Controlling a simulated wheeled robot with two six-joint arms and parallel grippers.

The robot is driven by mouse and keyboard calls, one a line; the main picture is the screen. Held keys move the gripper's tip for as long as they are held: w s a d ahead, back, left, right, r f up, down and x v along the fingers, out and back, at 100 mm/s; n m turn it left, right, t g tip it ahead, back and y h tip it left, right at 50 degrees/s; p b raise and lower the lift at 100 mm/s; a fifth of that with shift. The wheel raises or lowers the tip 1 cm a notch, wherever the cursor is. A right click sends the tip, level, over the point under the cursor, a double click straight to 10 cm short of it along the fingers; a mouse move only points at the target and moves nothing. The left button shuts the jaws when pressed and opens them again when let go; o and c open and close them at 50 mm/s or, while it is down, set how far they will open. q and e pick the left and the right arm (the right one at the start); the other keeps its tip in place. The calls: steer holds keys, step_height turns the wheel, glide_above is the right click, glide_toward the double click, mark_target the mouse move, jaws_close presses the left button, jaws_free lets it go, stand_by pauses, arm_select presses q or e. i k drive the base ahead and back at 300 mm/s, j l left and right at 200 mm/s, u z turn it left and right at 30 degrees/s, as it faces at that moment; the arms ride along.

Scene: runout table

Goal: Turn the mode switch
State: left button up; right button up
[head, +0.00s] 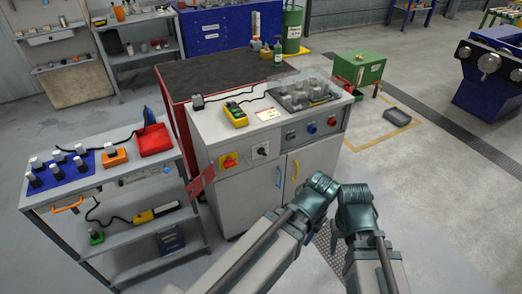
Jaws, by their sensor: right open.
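The mode switch (261,150) looks like a black rotary knob on a pale plate, on the front of the grey control cabinet (232,200). Which way its pointer faces is too small to tell. My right gripper (352,190) is open, in front of the cabinet's right side and apart from the switch. My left gripper (322,184) is close beside it on the left, also clear of the switch. Its fingers cannot be made out. Nothing visible is held.
A red-on-yellow switch (229,161) sits left of the knob. Coloured buttons (312,128) sit right of it, with door handles below. A yellow meter (236,114) lies on top. A grey cart (105,182) stands at left. The floor at right is mostly clear.

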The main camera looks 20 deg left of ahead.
mark_target(261, 151)
steer(key=z, duration=3.25)
steer(key=u, duration=3.15)
steer(key=i+l+u, duration=0.1)
steer(key=i+l, duration=0.3)
steer(key=l, duration=0.1)
